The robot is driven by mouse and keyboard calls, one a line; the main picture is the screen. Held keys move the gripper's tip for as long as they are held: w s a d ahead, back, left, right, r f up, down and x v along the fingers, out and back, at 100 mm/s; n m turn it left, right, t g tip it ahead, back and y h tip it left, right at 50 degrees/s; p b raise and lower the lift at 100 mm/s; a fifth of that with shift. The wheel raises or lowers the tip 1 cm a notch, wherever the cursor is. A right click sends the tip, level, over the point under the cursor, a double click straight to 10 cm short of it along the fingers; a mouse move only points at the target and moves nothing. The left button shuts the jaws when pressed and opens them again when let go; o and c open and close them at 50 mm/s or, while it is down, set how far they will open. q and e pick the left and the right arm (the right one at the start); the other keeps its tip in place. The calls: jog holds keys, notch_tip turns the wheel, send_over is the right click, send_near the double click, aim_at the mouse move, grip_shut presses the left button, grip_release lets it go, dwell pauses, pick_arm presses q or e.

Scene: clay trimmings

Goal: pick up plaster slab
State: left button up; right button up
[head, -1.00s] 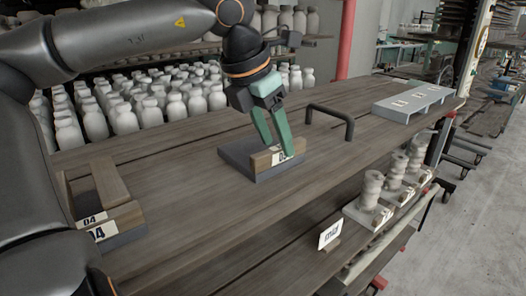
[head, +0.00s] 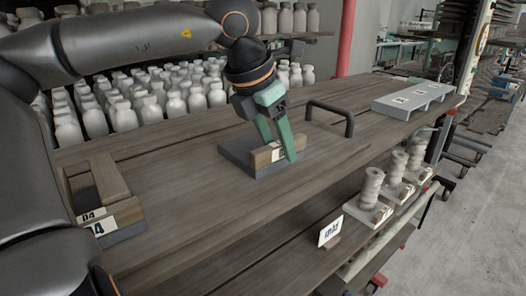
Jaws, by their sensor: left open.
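A dark grey slab (head: 233,153) lies flat on the wooden table near the middle of the head view. A pale wooden block (head: 262,158) with a white label stands along its front side; the label is partly covered. I cannot tell for certain that this grey piece is the plaster slab. My left gripper (head: 280,148) has green fingers and points down over the block. Its fingers are apart, one behind the block and the other in front of its right end. I cannot tell whether they touch it. My right gripper is not in view.
A black bar handle (head: 331,117) rises from the table just right of my gripper. A wood and grey holder labelled 04 (head: 121,231) sits at the left. A light grey tray (head: 432,97) is at the far right. White bottles (head: 125,117) fill the shelf behind. The front table area is clear.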

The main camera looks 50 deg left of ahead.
pick_arm(q)
grip_shut()
dwell(0.5)
jog(key=shift+r, duration=0.1)
dwell(0.8)
